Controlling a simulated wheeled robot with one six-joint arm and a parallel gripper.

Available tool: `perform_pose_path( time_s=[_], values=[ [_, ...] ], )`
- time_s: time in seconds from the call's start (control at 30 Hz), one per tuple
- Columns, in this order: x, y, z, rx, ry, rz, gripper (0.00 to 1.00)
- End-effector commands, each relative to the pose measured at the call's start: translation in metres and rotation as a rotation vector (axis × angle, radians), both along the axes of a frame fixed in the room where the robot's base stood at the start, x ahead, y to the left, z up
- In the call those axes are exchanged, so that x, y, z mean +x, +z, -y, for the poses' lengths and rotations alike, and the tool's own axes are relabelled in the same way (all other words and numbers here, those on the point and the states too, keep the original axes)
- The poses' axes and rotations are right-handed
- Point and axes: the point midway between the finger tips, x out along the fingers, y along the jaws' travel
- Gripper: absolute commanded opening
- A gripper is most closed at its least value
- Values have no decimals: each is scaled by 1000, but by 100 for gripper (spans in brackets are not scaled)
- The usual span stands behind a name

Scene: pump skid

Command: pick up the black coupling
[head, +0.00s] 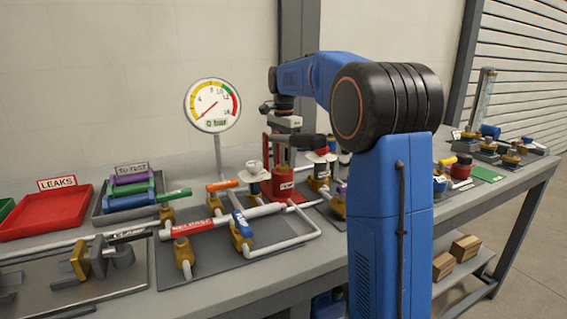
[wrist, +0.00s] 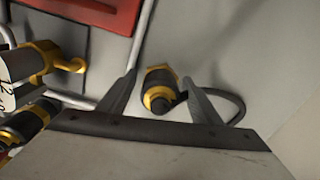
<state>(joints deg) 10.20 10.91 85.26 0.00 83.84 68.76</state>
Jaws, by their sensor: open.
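In the wrist view, a fitting with a black body and yellow collars (wrist: 160,88), which looks like the black coupling, stands on the grey surface. My gripper (wrist: 160,77) is open and empty, with one finger on each side of the coupling and a gap on both sides. I cannot tell how far the fingertips are above its base. In the head view my blue arm reaches over the bench, and I cannot pick out the coupling or the fingertips there.
In the wrist view, a dark hose (wrist: 237,105) curves right of the coupling and a red panel (wrist: 95,12) lies above left. In the head view, a gauge (head: 212,105), a red tray (head: 45,214) and pipework with a blue-handled valve (head: 241,230) crowd the bench (head: 285,271).

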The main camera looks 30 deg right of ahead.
Motion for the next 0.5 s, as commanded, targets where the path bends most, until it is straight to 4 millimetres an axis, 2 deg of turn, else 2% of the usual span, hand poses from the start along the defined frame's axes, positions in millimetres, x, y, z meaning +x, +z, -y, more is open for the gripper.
perform_pose_path(
  time_s=[0.2,0.27,0.4,0.43,0.5],
  values=[
    [0,-1,0,0,0,0,59],
    [0,-1,0,0,0,0,47],
    [0,-1,0,0,0,0,13],
    [0,-1,0,0,0,0,10],
    [0,-1,0,0,0,0,10]
  ],
)
